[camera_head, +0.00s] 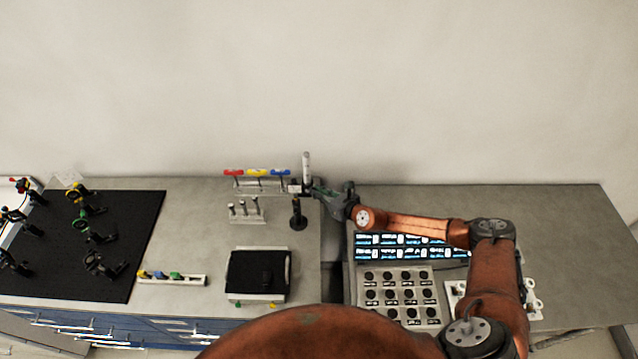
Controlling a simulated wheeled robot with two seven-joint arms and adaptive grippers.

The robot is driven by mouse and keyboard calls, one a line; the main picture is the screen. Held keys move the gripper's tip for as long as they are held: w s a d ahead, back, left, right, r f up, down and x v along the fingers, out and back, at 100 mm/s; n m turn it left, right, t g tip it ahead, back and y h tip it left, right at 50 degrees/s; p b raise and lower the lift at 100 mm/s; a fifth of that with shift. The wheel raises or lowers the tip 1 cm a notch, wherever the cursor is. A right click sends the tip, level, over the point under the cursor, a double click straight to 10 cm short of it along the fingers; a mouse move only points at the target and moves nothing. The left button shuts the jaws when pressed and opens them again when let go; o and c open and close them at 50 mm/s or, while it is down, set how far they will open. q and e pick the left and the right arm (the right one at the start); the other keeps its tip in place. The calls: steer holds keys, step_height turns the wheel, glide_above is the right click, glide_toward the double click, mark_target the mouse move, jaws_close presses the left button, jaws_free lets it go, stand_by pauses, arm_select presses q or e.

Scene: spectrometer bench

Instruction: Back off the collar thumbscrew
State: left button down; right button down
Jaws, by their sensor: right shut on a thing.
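A dark post stand (297,214) stands near the right edge of the left bench. At its top is a small pale collar (294,189), with a white upright cylinder (306,168) beside it. My right gripper (316,191) reaches in from the right and is shut at the collar's right side. The part in its jaws is the thumbscrew, too small and covered by the fingers to make out clearly. My left gripper is not in view.
A rack with red, yellow and blue pieces (257,173) stands just left of the collar. A small holder with several pegs (246,211), a black box (258,276) and a black breadboard with mounts (136,235) are further left. A button panel (398,290) lies below my right arm.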

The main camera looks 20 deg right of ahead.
steer(key=n+p, duration=0.1)
steer(key=p, duration=0.2)
steer(key=n+h+p, duration=0.1)
steer(key=p, duration=0.2)
steer(key=n+t+h+p, duration=0.1)
steer(key=p, duration=0.1)
steer(key=shift+s+a+r+p, duration=0.1)
steer(key=shift+a+r+p, duration=0.15)
steer(key=shift+p, duration=0.15)
steer(key=shift+a+f+n+h+p, duration=0.1)
steer(key=shift+f+n+h+p, duration=0.1)
steer(key=shift+n+h+p, duration=0.4)
steer(key=shift+a+f+n+t+h+p, duration=0.15)
steer(key=shift+n+t+h+p, duration=0.35)
steer(key=shift+n, duration=0.6)
steer(key=shift+s+f+n+t+b, duration=0.15)
steer(key=shift+n+t+b, duration=0.35)
steer(key=shift+n, duration=0.6)
steer(key=shift+f+n+t+h, duration=0.15)
steer(key=shift+n+t+h, duration=0.4)
steer(key=shift+n, duration=0.45)
steer(key=shift+a+n+t+b, duration=0.1)
steer(key=shift+n+t+b, duration=0.45)
steer(key=shift+n+b, duration=0.5)
steer(key=shift+n, duration=0.35)
